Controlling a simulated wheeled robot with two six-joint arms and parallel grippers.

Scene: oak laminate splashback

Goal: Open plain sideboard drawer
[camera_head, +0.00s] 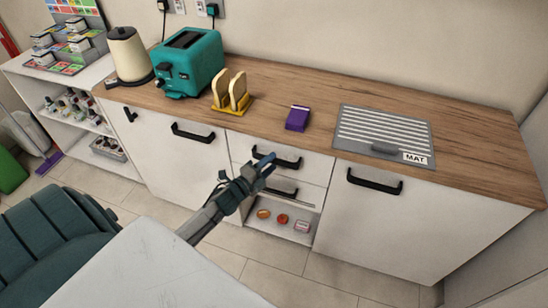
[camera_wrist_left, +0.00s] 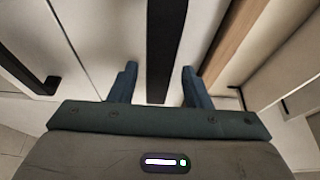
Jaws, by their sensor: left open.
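The plain white sideboard (camera_head: 375,225) has two stacked drawers in its middle section. The upper drawer (camera_head: 318,166) looks shut and has a black bar handle (camera_head: 290,163). The lower drawer (camera_head: 305,191) has a similar handle, partly hidden by my arm. My left gripper (camera_head: 266,165) is open at the upper drawer's handle. In the left wrist view, a dark handle bar (camera_wrist_left: 160,45) runs between the two spread fingers (camera_wrist_left: 159,68), with a gap on both sides. My right gripper is out of view.
The wooden top carries a teal toaster (camera_head: 188,63), a toast rack (camera_head: 232,92), a purple box (camera_head: 297,118) and a grey mat (camera_head: 385,130). Below the drawers is an open shelf (camera_head: 262,225) with small items. A white table (camera_head: 145,270) and green chair (camera_head: 50,240) stand in front.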

